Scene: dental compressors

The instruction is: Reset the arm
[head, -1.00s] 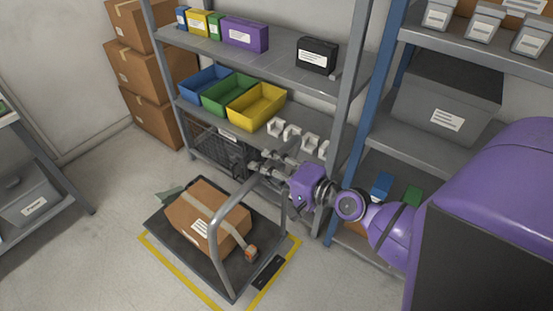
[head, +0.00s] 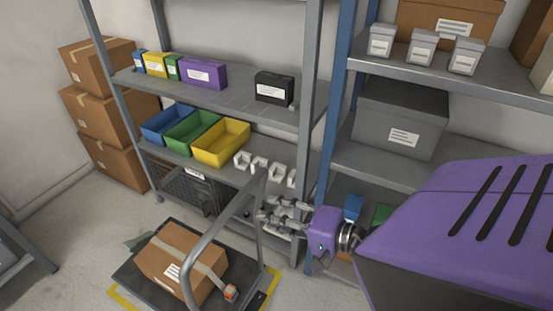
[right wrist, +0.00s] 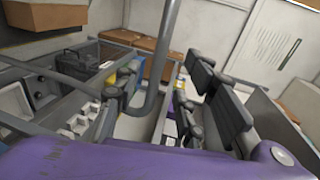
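My right arm (head: 460,215) reaches in from the right of the head view, its purple link large in front. My right gripper (head: 268,212) is beside the metal handle of the cart, in front of the lower shelf. Its fingers are spread with nothing between them. In the right wrist view, the open fingers (right wrist: 158,88) stand wide apart, with a grey bar of the handle (right wrist: 160,65) showing between them. Whether the gripper touches the handle I cannot tell. My left gripper is not in view.
A taped cardboard box (head: 175,262) sits on the dark cart platform (head: 128,273). Behind are a grey shelf (head: 225,100) with blue, green and yellow bins (head: 222,142), white brackets (head: 262,165), and a second shelf with a grey box (head: 400,115). Stacked cartons (head: 105,120) stand at left.

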